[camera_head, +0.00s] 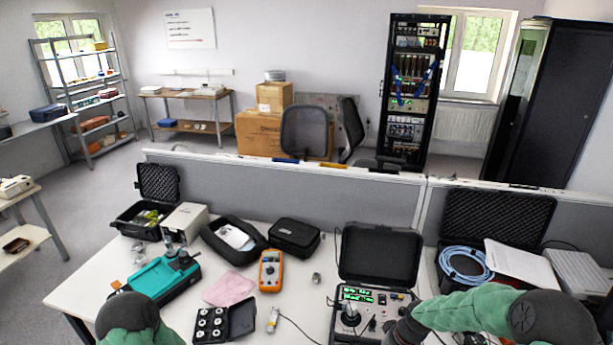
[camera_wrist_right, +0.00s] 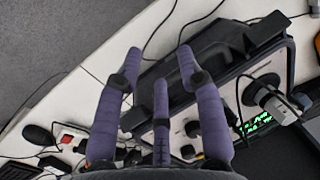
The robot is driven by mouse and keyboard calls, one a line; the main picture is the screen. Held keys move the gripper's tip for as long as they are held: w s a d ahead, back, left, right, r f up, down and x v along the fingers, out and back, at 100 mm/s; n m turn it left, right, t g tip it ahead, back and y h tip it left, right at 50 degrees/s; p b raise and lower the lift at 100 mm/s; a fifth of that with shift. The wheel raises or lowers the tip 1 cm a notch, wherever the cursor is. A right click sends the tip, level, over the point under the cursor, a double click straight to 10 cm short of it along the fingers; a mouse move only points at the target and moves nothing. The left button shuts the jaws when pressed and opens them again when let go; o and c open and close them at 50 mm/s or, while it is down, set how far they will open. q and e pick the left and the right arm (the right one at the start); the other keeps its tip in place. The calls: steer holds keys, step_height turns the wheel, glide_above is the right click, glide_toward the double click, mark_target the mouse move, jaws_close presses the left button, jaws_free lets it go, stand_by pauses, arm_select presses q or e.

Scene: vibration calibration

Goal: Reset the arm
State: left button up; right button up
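My right arm (camera_head: 465,308) comes in from the right, green with black joints. Its wrist reaches the right side of the calibrator (camera_head: 362,308), a case with an open black lid and green lit displays. The right gripper (camera_wrist_right: 160,66) shows in the wrist view with three purple fingers spread apart and nothing between them. The fingers lie over the calibrator's edge in that view; I cannot tell whether they touch it. My left arm (camera_head: 130,315) shows only as a green and black link at the lower left. Its gripper is out of view.
A multimeter (camera_head: 269,271), a pink cloth (camera_head: 228,289), a black case of small parts (camera_head: 240,318) and a teal tool (camera_head: 165,277) crowd the white table. An open case with blue cable (camera_head: 464,263) stands right. A power strip (camera_wrist_right: 70,137) and cables lie near the right gripper.

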steer(key=s+a+f+b, duration=0.2)
steer(key=s+a+f, duration=0.2)
steer(key=s+f, duration=0.3)
steer(key=s+a+f+b, duration=0.2)
steer(key=s+a+f, duration=0.2)
steer(key=s+f, duration=0.3)
steer(key=s+a+f+y+b, duration=0.1)
steer(key=s+a+f+b, duration=0.1)
steer(key=s+a+f, duration=0.2)
steer(key=shift+s+f, duration=1.5)
steer(key=shift+f, duration=0.05)
